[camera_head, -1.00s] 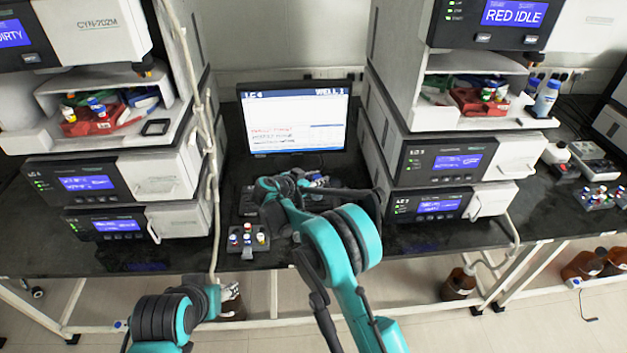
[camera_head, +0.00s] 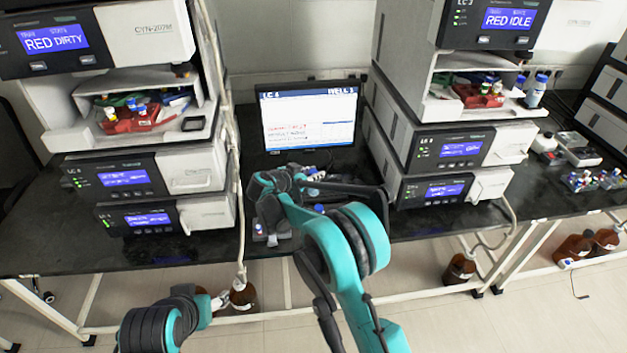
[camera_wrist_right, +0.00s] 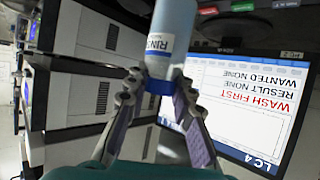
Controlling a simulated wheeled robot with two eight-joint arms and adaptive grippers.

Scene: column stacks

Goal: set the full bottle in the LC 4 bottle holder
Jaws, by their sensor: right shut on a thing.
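In the right wrist view the bottle (camera_wrist_right: 174,35) is pale blue with a white label starting "RIN" and a blue cap (camera_wrist_right: 158,87). My right gripper (camera_wrist_right: 158,100) has its fingers on both sides of the cap. In the head view my right gripper (camera_head: 308,186) is mostly hidden by its own arm, before the monitor. The LC 4 bottle holder appears to be the empty black square frame (camera_head: 193,123) on the left stack's ledge, well left of the gripper. My left gripper (camera_head: 212,302) is low at the left, its fingers unclear.
The monitor (camera_head: 308,118) reads LC 4. The left stack (camera_head: 150,178) and right stack (camera_head: 455,150) flank it. A red vial tray (camera_head: 130,122) sits beside the holder. Another bottle (camera_head: 535,92) stands on the right stack's ledge. Brown bottles (camera_head: 243,295) stand below the bench.

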